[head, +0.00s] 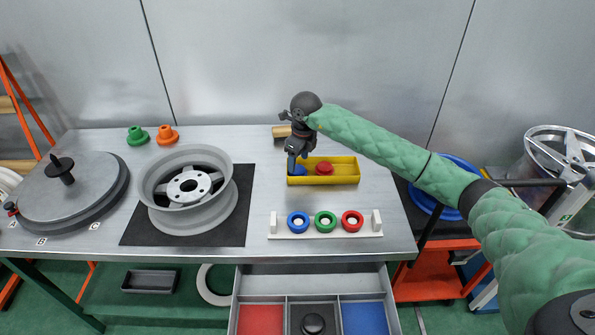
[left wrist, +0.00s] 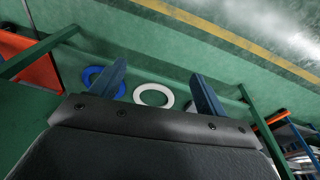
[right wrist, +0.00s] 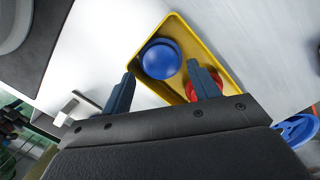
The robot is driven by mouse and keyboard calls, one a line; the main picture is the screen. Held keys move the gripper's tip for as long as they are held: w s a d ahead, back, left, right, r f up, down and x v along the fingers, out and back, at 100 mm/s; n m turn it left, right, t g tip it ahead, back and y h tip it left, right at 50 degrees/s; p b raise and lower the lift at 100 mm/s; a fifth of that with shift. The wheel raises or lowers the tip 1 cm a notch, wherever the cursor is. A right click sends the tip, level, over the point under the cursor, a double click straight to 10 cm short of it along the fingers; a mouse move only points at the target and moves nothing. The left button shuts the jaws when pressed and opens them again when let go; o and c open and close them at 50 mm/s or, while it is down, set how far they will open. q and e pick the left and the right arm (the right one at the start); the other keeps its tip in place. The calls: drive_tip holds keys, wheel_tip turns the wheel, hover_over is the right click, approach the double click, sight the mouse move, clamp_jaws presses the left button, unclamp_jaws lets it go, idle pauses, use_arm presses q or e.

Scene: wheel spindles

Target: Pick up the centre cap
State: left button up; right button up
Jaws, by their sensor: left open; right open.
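A yellow tray (head: 340,180) on the bench holds a blue domed cap (head: 303,171) at its left end and a red cap (head: 324,168) near its middle. My right gripper (head: 293,166) is open and empty, low over the tray's left end beside the blue cap. In the right wrist view the blue cap (right wrist: 161,57) shows between and beyond the open fingers (right wrist: 160,76), and one finger partly covers the red cap (right wrist: 208,82). A dark round cap (head: 313,323) lies in the drawer's middle compartment. My left gripper (left wrist: 158,70) is open and empty, seen only in its wrist view.
A grey wheel rim (head: 187,184) lies on a dark mat (head: 232,228) left of the tray. A white rack (head: 330,234) with blue, green and red rings stands in front. The drawer (head: 288,285) is open below. A round grey plate (head: 100,178) with a spindle stands far left.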

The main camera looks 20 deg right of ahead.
sight(298, 169)
wheel_tip(298, 169, down, 2)
drive_tip(key=shift+f+p, duration=0.25)
drive_tip(key=shift+p, duration=0.35)
drive_tip(key=shift+s+a+f, duration=0.1)
drive_tip(key=shift+s+f, duration=0.2)
drive_tip(key=shift+f, duration=0.35)
drive_tip(key=shift+w+f, duration=0.15)
drive_tip(key=shift+c, duration=0.4)
drive_tip(key=shift+w+f, duration=0.15)
drive_tip(key=shift+w, duration=0.1)
drive_tip(key=c, duration=0.4)
drive_tip(key=shift+w, duration=0.1)
drive_tip(key=shift+c, duration=1.4)
drive_tip(key=shift+r, duration=0.4)
clamp_jaws()
use_arm(q)
wheel_tip(298, 169, down, 6)
drive_tip(key=shift+w+f, duration=0.15)
drive_tip(key=shift+f, duration=0.1)
